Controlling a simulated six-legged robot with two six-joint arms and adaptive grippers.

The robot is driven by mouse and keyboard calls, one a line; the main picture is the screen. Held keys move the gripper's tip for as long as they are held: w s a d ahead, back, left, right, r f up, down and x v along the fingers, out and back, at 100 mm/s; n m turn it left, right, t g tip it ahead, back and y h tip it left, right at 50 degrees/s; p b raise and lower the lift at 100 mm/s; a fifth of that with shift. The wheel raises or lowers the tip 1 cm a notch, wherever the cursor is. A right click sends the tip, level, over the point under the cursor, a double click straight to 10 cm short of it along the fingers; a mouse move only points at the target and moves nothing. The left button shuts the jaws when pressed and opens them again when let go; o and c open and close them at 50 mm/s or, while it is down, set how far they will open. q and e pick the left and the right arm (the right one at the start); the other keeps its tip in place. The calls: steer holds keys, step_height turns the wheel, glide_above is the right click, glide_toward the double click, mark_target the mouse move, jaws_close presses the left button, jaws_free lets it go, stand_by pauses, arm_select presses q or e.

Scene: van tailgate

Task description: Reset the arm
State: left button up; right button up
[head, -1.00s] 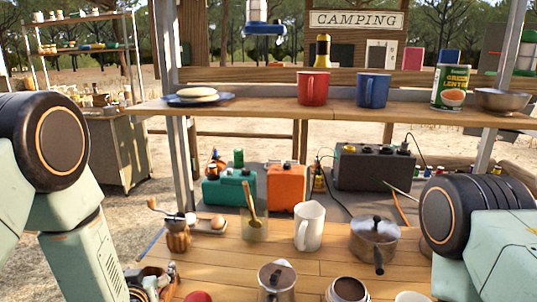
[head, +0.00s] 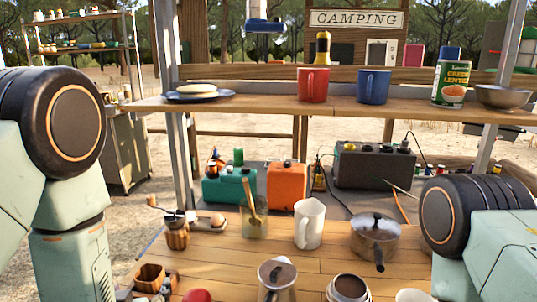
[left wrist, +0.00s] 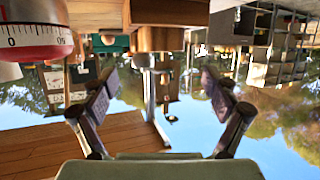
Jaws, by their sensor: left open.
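My left arm (head: 65,130) comes in from the left edge of the head view and bends down to the bottom left. My left gripper (left wrist: 160,85) is open and empty in the left wrist view, its two fingers spread apart. That view is upside down. My right arm (head: 480,230) enters at the right edge. Its gripper is out of the picture.
A red-bodied dial (left wrist: 30,40) and wooden things are close to the left gripper. The shelf (head: 240,107) above carries mugs, a plate, a can and a bowl.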

arm_select(q)
steer(key=a+v, duration=0.1)
steer(key=v, duration=0.3)
steer(key=x, duration=0.7)
steer(key=d+x, duration=0.1)
steer(key=x, duration=0.3)
steer(key=shift+w+a+r+p, duration=0.15)
steer(key=shift+w+r+p, duration=0.35)
steer(key=shift+r+p, duration=0.2)
step_height(320, 180, up, 6)
steer(key=s+d+m+h+p, duration=0.1)
steer(key=m+h+p, duration=0.1)
steer(key=p, duration=0.3)
steer(key=shift+s+d+h, duration=0.2)
steer(key=shift+d+h, duration=0.15)
steer(key=shift+h, duration=0.05)
steer(key=shift+w+a, duration=0.1)
steer(key=shift+w, duration=0.05)
steer(key=shift+p, duration=0.35)
